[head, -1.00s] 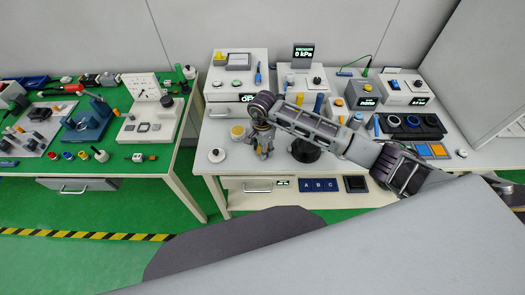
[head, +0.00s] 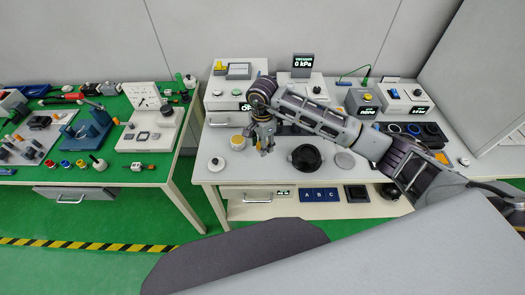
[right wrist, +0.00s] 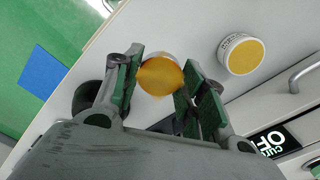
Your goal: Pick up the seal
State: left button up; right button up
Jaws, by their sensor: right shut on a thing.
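An orange, rounded piece (right wrist: 160,76), which I take to be the seal, sits between the fingers of my right gripper (right wrist: 158,88) in the right wrist view. The fingers' green pads close on its two sides. A paler round shape shows partly behind it. In the head view my right gripper (head: 264,148) hangs over the front left of the white bench, and its fingers hide most of the piece. My left gripper is not in view.
A white jar with a yellow top (head: 238,142) stands just left of the gripper on the white bench (head: 275,172). A white knobbed disc (head: 217,164) lies near the front edge. A black round bowl (head: 305,157) is to the right. Instrument boxes line the back.

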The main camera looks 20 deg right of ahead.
jog(key=shift+r, duration=1)
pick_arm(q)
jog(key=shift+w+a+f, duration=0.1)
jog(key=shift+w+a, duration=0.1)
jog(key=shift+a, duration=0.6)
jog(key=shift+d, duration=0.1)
